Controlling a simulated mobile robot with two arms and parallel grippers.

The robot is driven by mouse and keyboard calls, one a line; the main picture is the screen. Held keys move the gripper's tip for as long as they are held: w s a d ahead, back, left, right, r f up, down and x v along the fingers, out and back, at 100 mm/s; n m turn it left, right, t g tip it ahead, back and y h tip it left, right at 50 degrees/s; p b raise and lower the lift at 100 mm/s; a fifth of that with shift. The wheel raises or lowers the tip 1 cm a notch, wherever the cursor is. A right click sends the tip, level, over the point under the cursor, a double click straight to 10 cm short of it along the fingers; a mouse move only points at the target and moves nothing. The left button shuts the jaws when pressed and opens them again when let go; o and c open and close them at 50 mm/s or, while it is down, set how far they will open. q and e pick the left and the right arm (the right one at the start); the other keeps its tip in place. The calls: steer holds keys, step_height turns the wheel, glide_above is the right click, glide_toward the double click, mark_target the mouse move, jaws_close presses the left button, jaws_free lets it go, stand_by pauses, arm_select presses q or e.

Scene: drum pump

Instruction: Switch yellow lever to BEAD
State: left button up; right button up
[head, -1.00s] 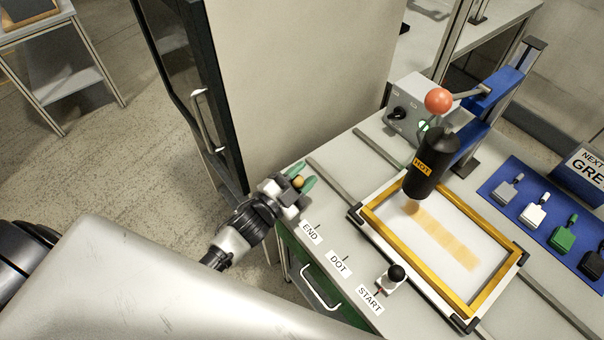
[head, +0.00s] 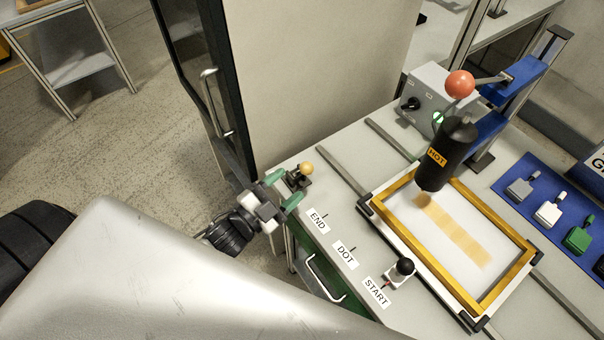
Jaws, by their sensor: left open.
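The yellow lever is a small yellow ball knob (head: 306,168) on a dark base (head: 299,181), at the near left corner of the bench. The knob stands clear of any finger. My left gripper (head: 283,189) has green fingertips, is open and empty, and sits just to the lower left of the lever. One finger is close to the lever's base; I cannot tell whether it touches. No BEAD label is readable; the labels I can read are END (head: 318,220), DOT (head: 346,254) and START (head: 376,291). My right gripper is out of view.
A black-knobbed lever (head: 403,267) stands by START. A yellow frame (head: 509,280) lies under a black HOT cylinder (head: 447,155), with a red ball handle (head: 460,84) above. A grey control box (head: 424,92) is behind. A tall cabinet (head: 320,80) borders the bench.

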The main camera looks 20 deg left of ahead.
arm_select(q)
steer(key=shift+v, duration=1.4)
